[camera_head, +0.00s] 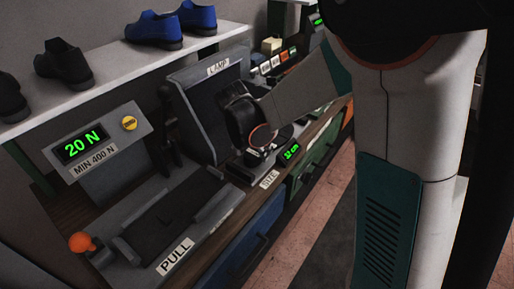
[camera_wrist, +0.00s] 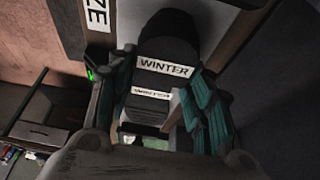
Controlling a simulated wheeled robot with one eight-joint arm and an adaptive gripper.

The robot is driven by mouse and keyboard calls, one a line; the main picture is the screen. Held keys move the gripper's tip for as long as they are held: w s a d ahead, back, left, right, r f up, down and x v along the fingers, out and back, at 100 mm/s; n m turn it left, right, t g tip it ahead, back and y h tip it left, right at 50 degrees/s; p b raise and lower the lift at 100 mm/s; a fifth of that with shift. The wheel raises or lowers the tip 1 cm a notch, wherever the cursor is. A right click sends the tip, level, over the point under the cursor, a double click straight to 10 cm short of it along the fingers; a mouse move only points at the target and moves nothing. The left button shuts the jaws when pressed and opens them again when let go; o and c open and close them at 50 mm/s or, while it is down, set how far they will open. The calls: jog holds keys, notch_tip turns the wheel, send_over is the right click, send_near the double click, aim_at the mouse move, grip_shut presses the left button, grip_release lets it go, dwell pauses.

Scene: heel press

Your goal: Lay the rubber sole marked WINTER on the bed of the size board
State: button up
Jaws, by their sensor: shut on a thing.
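The dark rubber sole (camera_wrist: 172,36) has a rounded end and a white label reading WINTER in the wrist view. My gripper (camera_wrist: 163,100) has its teal-padded fingers on both sides of it and is shut on it. A second, smaller white label lies lower between the fingers; its text is too small to read. In the head view my gripper (camera_head: 262,150) is low over the size board (camera_head: 252,181), by the SIZE label and a green display. The wrist view shows the grey board (camera_wrist: 130,22) around the sole. I cannot tell whether the sole touches the bed, which is mostly hidden.
The LAMP box (camera_head: 200,95) stands behind my gripper. The press with a PULL label (camera_head: 176,256) and a display reading 20 N (camera_head: 82,146) is to the left. Shoes (camera_head: 63,64) stand on a shelf (camera_head: 105,78) above. Drawers (camera_head: 255,235) are below the bench edge.

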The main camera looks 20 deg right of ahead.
jog(key=shift+f, duration=0.1)
jog(key=o, duration=1.2)
jog(key=shift+o, duration=0.2)
jog(key=o, duration=0.5)
jog(key=shift+r+p, duration=2.45)
jog(key=shift+r, duration=1.05)
